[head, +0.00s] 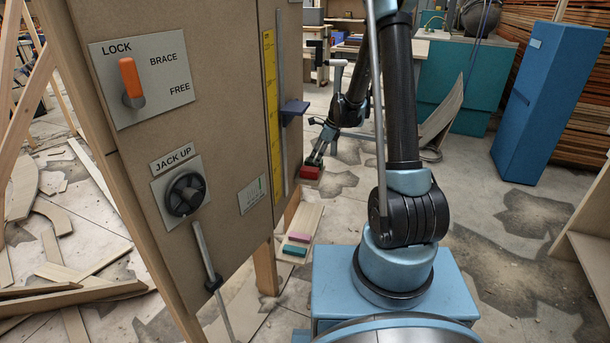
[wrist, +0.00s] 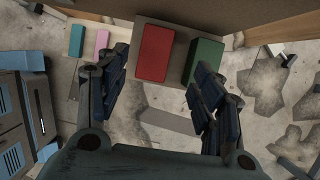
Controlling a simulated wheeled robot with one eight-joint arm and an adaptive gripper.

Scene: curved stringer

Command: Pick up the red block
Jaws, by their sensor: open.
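The red block (wrist: 153,53) lies on a brown ledge (wrist: 180,32) in the wrist view, between the two fingers of my open gripper (wrist: 161,66). A gap shows on each side of it, and I cannot tell the height of the fingertips above it. A green block (wrist: 203,62) lies just right of the red one, partly behind the right finger. In the head view the red block (head: 310,173) shows beside the tall panel's far edge, with my gripper (head: 318,158) right at it. The panel hides part of the ledge.
The tall brown panel (head: 225,120) with lever and knob stands left of my arm. A teal block (head: 295,250) and a pink block (head: 300,238) lie on a pale board (head: 308,218) below. A blue cabinet (head: 545,105) stands at right. Open floor lies between.

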